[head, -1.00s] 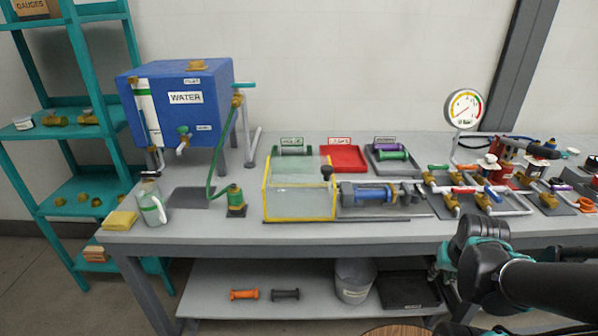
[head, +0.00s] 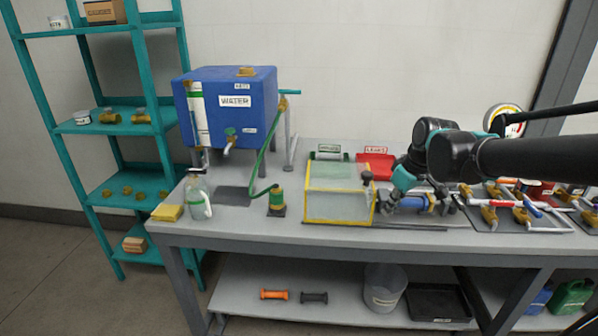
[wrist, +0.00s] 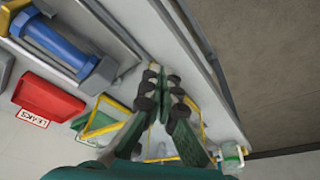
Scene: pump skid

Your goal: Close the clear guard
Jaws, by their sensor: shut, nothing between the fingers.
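The clear guard (head: 338,205) is a see-through box with yellow edges on the bench, left of the blue cylinder unit (head: 408,203). The blue unit stands uncovered beside it. A dark knob (head: 367,177) sits at the guard's right end. My gripper (head: 382,195) is beside the guard's right end, near the knob, partly hidden by my arm. In the wrist view my gripper (wrist: 162,82) has its fingers together and empty, with the guard's yellow frame (wrist: 103,112) behind them. The blue unit (wrist: 55,45) is at upper left there. I cannot tell whether the fingers touch the guard.
Pipework (head: 520,205) fills the right.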

